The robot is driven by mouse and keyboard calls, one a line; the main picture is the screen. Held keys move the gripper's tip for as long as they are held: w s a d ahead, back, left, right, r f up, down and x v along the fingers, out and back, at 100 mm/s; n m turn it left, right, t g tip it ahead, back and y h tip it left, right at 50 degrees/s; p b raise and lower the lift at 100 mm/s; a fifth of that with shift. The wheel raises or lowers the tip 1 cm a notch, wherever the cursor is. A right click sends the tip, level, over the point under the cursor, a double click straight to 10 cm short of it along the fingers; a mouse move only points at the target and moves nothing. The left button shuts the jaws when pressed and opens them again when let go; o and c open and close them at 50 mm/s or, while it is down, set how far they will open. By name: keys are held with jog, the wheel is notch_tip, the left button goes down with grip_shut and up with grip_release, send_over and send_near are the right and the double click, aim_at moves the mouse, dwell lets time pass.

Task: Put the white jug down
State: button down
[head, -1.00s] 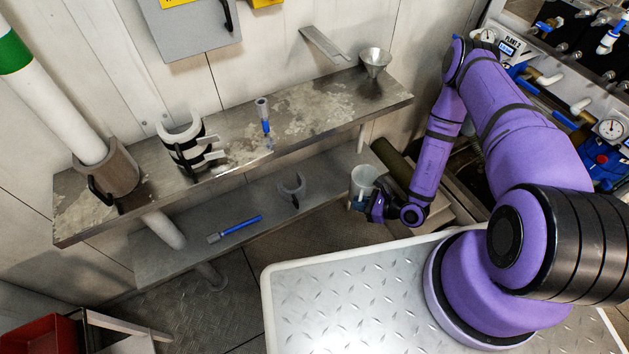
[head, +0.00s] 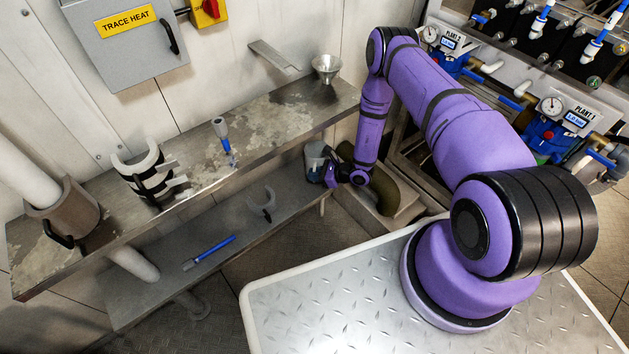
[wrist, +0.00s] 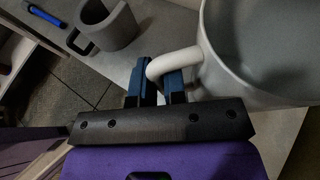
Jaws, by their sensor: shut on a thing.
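The white jug (head: 316,158) is at the right end of the lower shelf, under the upper shelf's right end. My gripper (head: 331,172) is on the jug's front right side, partly hidden by my wrist. In the wrist view, the jug (wrist: 262,75) fills the right side, and my gripper (wrist: 157,84) is shut on its curved white handle. A grey shelf surface shows below the jug. I cannot tell whether the jug's base touches it.
The lower shelf (head: 225,225) holds a grey mug (head: 262,204) left of the jug and a blue-handled tool (head: 208,253). Bare shelf lies between mug and jug.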

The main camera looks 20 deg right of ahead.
jog(key=shift+s+f, duration=0.15)
jog(key=shift+f, duration=1.5)
jog(key=c, duration=1.2)
grip_release()
jog(key=shift+f, duration=0.15)
jog(key=shift+s+d+r, duration=0.15)
jog(key=shift+d+r, duration=0.1)
jog(key=v, duration=1.1)
jog(key=shift+s+d+r, duration=0.1)
jog(key=shift+d+r, duration=0.05)
jog(key=shift+d, duration=0.05)
jog(key=shift+s+d, duration=0.1)
